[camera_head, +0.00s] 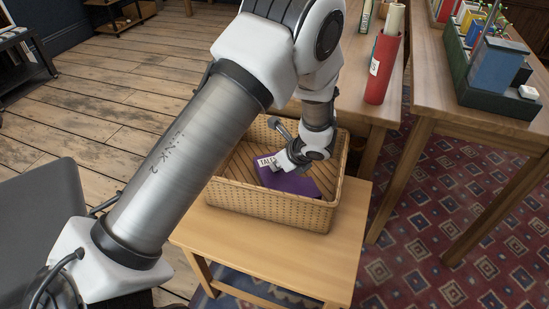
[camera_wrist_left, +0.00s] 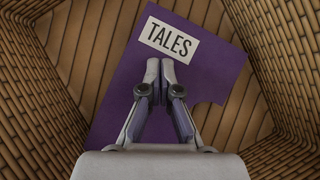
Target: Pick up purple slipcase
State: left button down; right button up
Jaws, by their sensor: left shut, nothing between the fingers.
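The purple slipcase (camera_head: 296,183) lies flat on the bottom of a woven basket (camera_head: 270,205), with a white label reading TALES. In the left wrist view the slipcase (camera_wrist_left: 215,72) lies under my gripper, its label just beyond the fingertips. My left gripper (camera_head: 280,167) reaches down into the basket over the slipcase. In the left wrist view its fingers (camera_wrist_left: 160,68) are shut with nothing between them. Whether the fingertips touch the slipcase I cannot tell. The arm hides part of the basket. My right gripper is not in view.
The basket stands on a small wooden table (camera_head: 340,255), its walls close around my gripper. Behind it, a red cylinder-like holder (camera_head: 382,68) stands on another table. A table at the right carries a dark green crate (camera_head: 490,90) of books. Patterned rug lies below.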

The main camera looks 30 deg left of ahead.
pick_arm(q)
jog(key=shift+s+f, duration=0.15)
jog(key=shift+f, duration=0.15)
